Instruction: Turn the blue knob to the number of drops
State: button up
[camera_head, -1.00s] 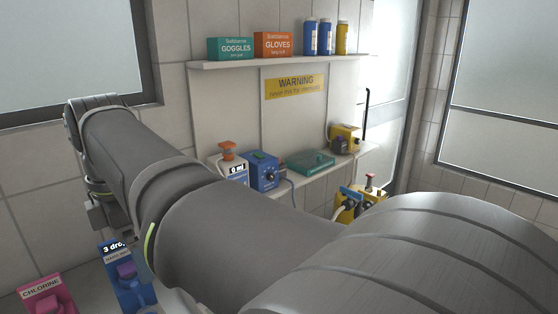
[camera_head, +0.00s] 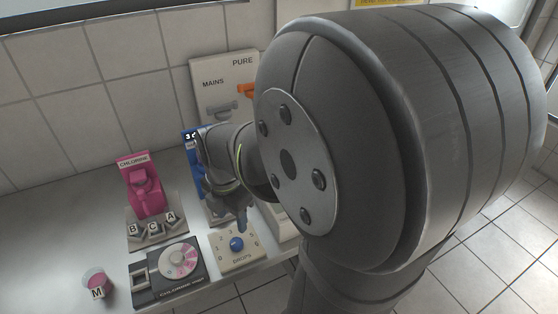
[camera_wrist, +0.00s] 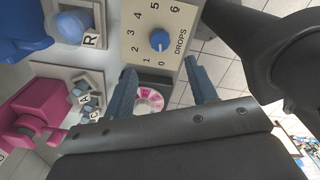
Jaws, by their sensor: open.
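The blue knob (camera_head: 237,244) sits on a beige dial plate (camera_head: 254,258) marked DROPS at the front of the bench. In the wrist view the blue knob (camera_wrist: 160,39) is ringed by numbers 0 to 6 on the plate (camera_wrist: 133,18); its pointer seems to face the 0, but it is small. My gripper (camera_wrist: 157,62) is open, its two fingers apart and empty, with the knob just beyond the fingertips. In the head view my gripper (camera_head: 240,222) hangs close behind the knob. The blue dispenser (camera_head: 190,150) is mostly hidden by my arm; its label shows a 3, cut off.
A pink CHLORINE dispenser (camera_head: 147,190) stands left, with lettered blocks A, B, C (camera_head: 153,228) before it. A chlorine colour wheel (camera_head: 180,261) lies left of the dial plate. A MAINS/PURE panel (camera_head: 207,77) is behind.

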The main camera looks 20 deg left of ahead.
aim_at(236, 242)
notch_tip(236, 242, down, 10)
jog(key=shift+r, duration=0.25)
jog(key=c, duration=1)
